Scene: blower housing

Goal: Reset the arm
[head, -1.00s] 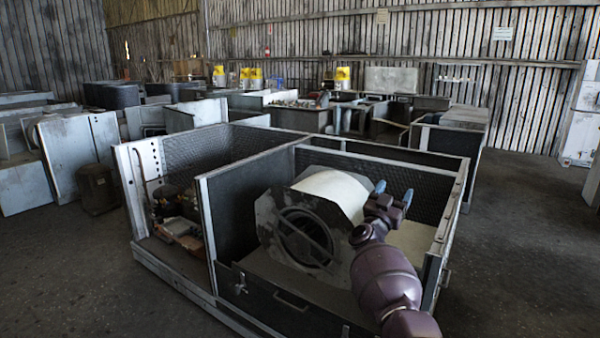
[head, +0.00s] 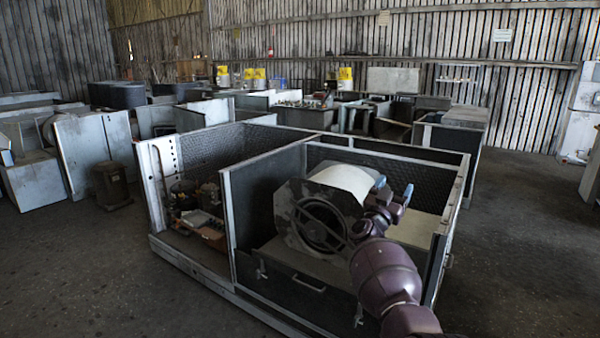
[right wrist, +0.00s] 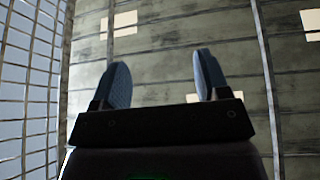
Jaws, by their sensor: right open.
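My right arm comes in from the lower right of the head view, and its gripper (head: 394,196) is raised over the right compartment of the open metal housing (head: 292,282). The blue fingers stand apart and empty, in front of the right side of the blower (head: 322,222). In the right wrist view the two fingers (right wrist: 160,82) are spread with nothing between them, and the roof and a wall of windows show behind. The blower has a pale curved top and a round dark opening. My left gripper is out of view.
The housing's left compartment holds small machine parts (head: 200,215). A brown box-like unit (head: 111,184) stands on the floor to the left. Metal panels and cabinets fill the back. The floor at front left and right is clear.

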